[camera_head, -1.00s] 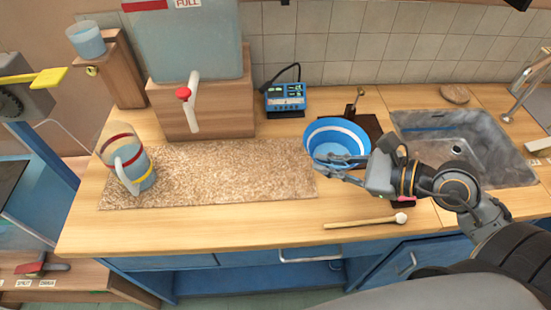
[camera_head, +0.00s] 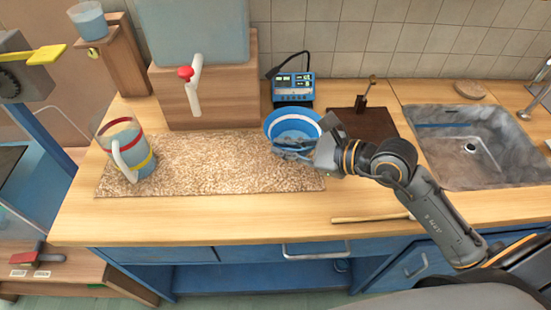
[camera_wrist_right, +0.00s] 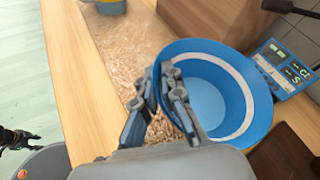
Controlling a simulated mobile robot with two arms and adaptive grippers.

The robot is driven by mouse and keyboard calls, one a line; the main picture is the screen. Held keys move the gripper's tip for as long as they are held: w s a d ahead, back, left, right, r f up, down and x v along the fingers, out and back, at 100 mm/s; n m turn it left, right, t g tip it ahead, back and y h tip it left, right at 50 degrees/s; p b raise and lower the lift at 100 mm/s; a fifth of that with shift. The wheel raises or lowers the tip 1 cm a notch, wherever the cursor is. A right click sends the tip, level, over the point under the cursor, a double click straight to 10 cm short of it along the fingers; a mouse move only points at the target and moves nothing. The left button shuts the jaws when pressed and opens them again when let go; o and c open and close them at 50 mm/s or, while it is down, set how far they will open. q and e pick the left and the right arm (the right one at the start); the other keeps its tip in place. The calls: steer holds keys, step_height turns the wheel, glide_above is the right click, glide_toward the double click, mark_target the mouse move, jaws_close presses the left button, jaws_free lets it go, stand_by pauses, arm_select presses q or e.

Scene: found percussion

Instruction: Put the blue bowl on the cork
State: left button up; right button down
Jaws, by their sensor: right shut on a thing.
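The blue bowl (camera_head: 291,122) with a white band inside is over the right end of the cork mat (camera_head: 215,165). My right gripper (camera_head: 292,150) is shut on the near rim of the bowl. In the right wrist view the bowl (camera_wrist_right: 230,85) is large and upright or nearly so, its rim between the fingers (camera_wrist_right: 163,98). The cork (camera_wrist_right: 122,40) runs below and beyond the fingers there. Whether the bowl's base touches the cork is hidden. My left gripper is not clearly in the head view.
A striped pitcher (camera_head: 128,155) stands on the cork's left end. A wooden block with a tap (camera_head: 197,95) and a blue meter (camera_head: 293,88) stand behind. A dark board (camera_head: 362,123) and sink (camera_head: 470,150) are right. A mallet (camera_head: 370,218) lies near the front edge.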

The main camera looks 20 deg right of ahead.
steer(key=shift+w+a+f, duration=0.3)
steer(key=shift+w+f, duration=0.1)
steer(key=shift+f, duration=0.15)
steer(key=shift+w+a+f, duration=0.25)
steer(key=shift+w+f, duration=0.1)
steer(key=shift+f, duration=0.15)
steer(key=f, duration=0.3)
steer(key=shift+w+a+f+p, duration=0.1)
steer(key=shift+w+a+p, duration=0.15)
steer(key=shift+p, duration=0.1)
steer(key=shift+f, duration=0.35)
steer(key=shift+f, duration=0.1)
steer(key=c, duration=1.5)
jaws_free()
steer(key=shift+s+d, duration=0.1)
steer(key=b+v, duration=0.2)
steer(key=v, duration=0.8)
steer(key=shift+v, duration=0.95)
